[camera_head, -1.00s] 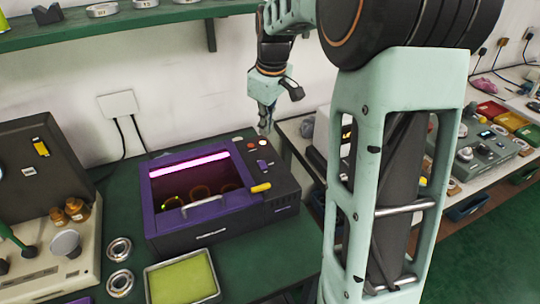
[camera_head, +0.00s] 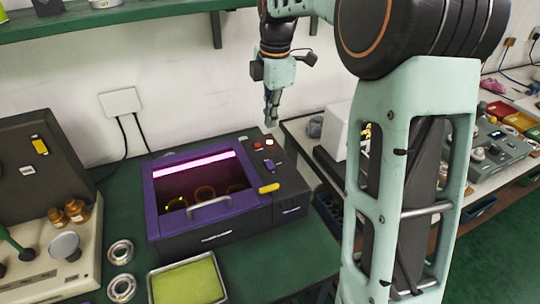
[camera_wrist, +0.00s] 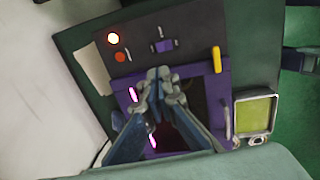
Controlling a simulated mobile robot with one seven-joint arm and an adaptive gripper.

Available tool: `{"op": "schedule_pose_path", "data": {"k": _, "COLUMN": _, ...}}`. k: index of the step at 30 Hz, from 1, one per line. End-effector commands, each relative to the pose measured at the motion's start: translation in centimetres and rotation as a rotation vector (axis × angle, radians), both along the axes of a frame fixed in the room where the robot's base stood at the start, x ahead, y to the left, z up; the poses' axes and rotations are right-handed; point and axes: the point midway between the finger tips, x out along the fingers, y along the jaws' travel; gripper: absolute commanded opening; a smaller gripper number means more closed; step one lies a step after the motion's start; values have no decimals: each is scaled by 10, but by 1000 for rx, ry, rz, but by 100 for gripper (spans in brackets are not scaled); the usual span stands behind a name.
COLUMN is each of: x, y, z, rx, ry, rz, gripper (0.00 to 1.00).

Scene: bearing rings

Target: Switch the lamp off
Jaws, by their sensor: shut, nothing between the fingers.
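The lamp is a glowing pink-white tube (camera_head: 195,164) inside a purple-framed dark box (camera_head: 152,215) on the green bench; it is lit. Parts of the glow show in the wrist view (camera_wrist: 153,141). The box's black control panel (camera_head: 290,183) carries a red button (camera_head: 257,145), a bright lit button (camera_head: 269,141), a small purple switch (camera_head: 270,164) and a yellow handle (camera_head: 269,188). The wrist view also shows the lit button (camera_wrist: 113,38), red button (camera_wrist: 120,57) and switch (camera_wrist: 163,46). My gripper (camera_head: 271,123) is shut and empty, pointing down above the panel's back end, apart from it.
A green shelf (camera_head: 130,14) runs along the wall above. A green-filled tray (camera_head: 187,282) and metal rings (camera_head: 121,252) lie in front of and left of the box. A beige device (camera_head: 50,255) stands at the left. A second bench with bins (camera_head: 517,123) is at the right.

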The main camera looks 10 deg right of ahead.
Motion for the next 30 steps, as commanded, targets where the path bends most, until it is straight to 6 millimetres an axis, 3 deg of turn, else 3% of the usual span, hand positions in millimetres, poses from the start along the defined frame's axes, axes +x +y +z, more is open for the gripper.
{"op": "schedule_pose_path", "data": {"k": 8, "x": 0, "y": 0, "z": -9, "rx": 1, "ry": 3, "rz": -2, "gripper": 0}}
{"op": "schedule_pose_path", "data": {"k": 24, "x": 13, "y": 2, "z": -112, "rx": 1, "ry": 3, "rz": -3, "gripper": 0}}
{"op": "schedule_pose_path", "data": {"k": 30, "x": 16, "y": 3, "z": -134, "rx": 1, "ry": 2, "rz": -3, "gripper": 0}}
